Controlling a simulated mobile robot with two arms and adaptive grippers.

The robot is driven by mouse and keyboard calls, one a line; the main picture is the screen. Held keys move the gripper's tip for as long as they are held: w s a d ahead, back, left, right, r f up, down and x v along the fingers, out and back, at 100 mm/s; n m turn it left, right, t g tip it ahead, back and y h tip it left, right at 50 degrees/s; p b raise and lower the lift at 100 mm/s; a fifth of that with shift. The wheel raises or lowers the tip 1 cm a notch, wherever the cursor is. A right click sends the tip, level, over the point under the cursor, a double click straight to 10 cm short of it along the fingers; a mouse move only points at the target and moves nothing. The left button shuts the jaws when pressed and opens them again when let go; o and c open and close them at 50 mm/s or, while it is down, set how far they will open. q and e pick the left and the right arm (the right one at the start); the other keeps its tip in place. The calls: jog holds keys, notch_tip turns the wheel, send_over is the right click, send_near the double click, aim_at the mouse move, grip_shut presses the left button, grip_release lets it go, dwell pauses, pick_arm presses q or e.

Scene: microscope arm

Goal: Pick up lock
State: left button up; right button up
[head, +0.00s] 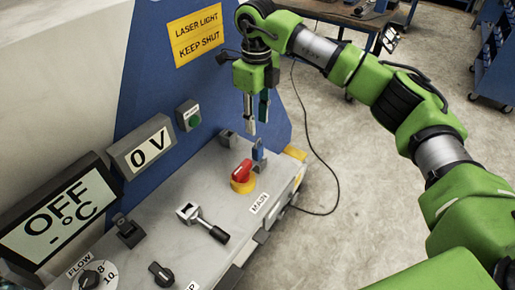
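A small blue piece (259,151), which looks like the lock, stands upright on the grey console top just behind the red and yellow MAIN switch (242,176). Its fine shape is too small to make out. My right gripper (257,115) points down above the blue piece, with its fingers apart and nothing visible between them. The fingertips look clear of the blue piece. My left gripper is not in view.
A blue panel with a warning sign (195,35) rises behind. Open floor lies right, with a cable (318,150).

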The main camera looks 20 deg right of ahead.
aim_at(258, 139)
notch_tip(258, 139, down, 3)
jog(key=shift+r, duration=0.1)
jog(key=shift+s+f+p, duration=0.1)
jog(key=shift+f+p, duration=0.1)
jog(key=shift+p, duration=0.3)
jog(key=f, duration=0.1)
jog(key=f+p, duration=0.2)
jog(key=f, duration=0.1)
jog(key=shift+s+f, duration=0.1)
jog(key=shift+s, duration=0.2)
jog(key=shift+f, duration=0.35)
grip_shut()
